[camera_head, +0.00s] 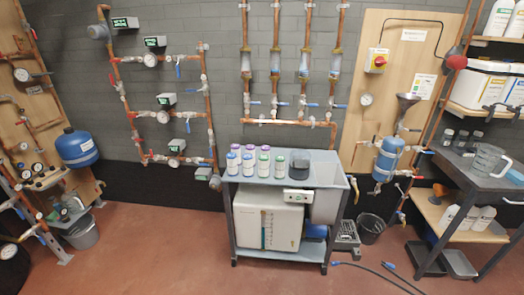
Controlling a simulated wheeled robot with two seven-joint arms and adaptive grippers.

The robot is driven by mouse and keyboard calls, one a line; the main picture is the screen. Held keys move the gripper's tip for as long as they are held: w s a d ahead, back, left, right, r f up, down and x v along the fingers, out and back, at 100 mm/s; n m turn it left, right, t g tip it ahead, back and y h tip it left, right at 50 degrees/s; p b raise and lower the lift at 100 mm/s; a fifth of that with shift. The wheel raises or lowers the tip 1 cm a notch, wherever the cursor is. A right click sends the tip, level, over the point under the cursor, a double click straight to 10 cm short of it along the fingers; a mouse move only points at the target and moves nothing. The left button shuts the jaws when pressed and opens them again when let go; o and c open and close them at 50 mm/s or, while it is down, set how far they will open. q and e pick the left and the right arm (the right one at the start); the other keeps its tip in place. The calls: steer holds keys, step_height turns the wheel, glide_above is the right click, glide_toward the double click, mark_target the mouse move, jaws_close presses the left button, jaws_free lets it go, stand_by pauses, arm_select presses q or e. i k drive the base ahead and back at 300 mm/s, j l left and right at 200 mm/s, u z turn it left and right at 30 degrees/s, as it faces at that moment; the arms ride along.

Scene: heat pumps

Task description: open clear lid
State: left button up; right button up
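No clear lid can be made out for certain in the head view. A metal cart (232,222) stands at the middle against the wall. A grey, box-like tank (326,206) sits at its right end, under the pale top. I cannot tell whether a clear lid covers it. A small control panel (299,197) is on the cart's front edge. A large white unit (268,222) stands on the lower shelf. Neither of my grippers is in view.
Several small bottles (248,165) and a black device (300,164) stand on the cart. A dark bin (371,227) and hoses (385,278) lie right of the cart. The red floor (150,245) in front is mostly free.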

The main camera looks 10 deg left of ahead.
mark_target(299, 163)
steer(key=i+j, duration=0.25)
steer(key=i, duration=0.15)
steer(key=i+j, duration=0.25)
steer(key=i, duration=0.15)
